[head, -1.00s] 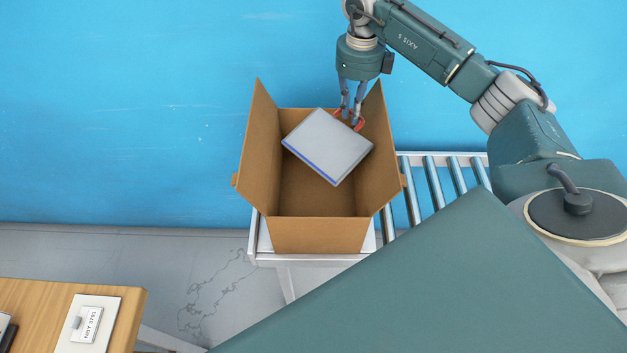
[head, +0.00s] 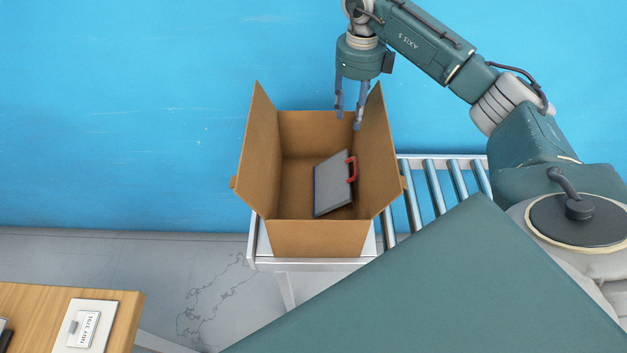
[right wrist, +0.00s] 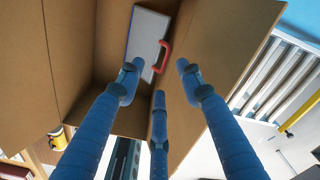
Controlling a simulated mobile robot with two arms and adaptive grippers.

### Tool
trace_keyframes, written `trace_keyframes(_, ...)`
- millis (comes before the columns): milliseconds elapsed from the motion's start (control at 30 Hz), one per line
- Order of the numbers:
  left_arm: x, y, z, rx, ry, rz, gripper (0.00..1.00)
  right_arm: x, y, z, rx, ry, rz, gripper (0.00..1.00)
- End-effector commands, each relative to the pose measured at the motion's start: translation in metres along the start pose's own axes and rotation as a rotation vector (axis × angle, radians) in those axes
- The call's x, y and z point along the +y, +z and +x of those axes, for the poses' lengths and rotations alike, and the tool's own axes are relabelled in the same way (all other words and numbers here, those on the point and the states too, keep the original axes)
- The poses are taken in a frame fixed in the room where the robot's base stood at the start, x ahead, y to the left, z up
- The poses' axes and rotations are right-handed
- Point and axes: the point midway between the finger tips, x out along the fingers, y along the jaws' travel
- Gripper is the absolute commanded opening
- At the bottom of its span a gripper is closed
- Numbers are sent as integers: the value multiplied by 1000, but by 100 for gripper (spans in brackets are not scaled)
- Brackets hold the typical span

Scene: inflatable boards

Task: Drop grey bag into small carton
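The grey bag (head: 330,186), a flat case with a red handle and a blue edge, is inside the open carton (head: 305,236). It leans tilted toward the carton's right wall. My right gripper (head: 348,118) is above the back right of the carton, open and empty, apart from the bag. In the right wrist view its spread fingers (right wrist: 158,88) show in front of the carton (right wrist: 222,52), with the grey bag (right wrist: 145,40) and its red handle beyond them. My left gripper is not in view.
The carton stands on the end of a roller conveyor (head: 432,186) with its flaps up. A blue wall (head: 130,110) is behind. A wooden table (head: 40,305) with a labelled white item (head: 84,328) is at the lower left.

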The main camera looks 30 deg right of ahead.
Motion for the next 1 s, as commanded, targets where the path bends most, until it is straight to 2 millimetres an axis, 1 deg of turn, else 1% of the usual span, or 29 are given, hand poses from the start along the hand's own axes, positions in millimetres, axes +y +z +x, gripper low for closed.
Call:
trace_keyframes(33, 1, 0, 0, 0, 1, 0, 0, -1, 1, -12, -6, -2, 0, 37)
trace_keyframes(300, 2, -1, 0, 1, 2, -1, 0, -1, 1, -70, -5, -2, 0, 37)
trace_keyframes(400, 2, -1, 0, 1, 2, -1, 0, 0, 1, -86, -5, -2, 0, 37)
trace_keyframes(500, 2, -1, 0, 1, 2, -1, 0, 0, 0, -96, -3, -1, 0, 37)
trace_keyframes(667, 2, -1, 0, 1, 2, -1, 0, 0, 0, -104, -2, -1, 0, 37)
trace_keyframes(1000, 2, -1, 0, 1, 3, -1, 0, 0, 0, -104, -1, -1, 0, 37)
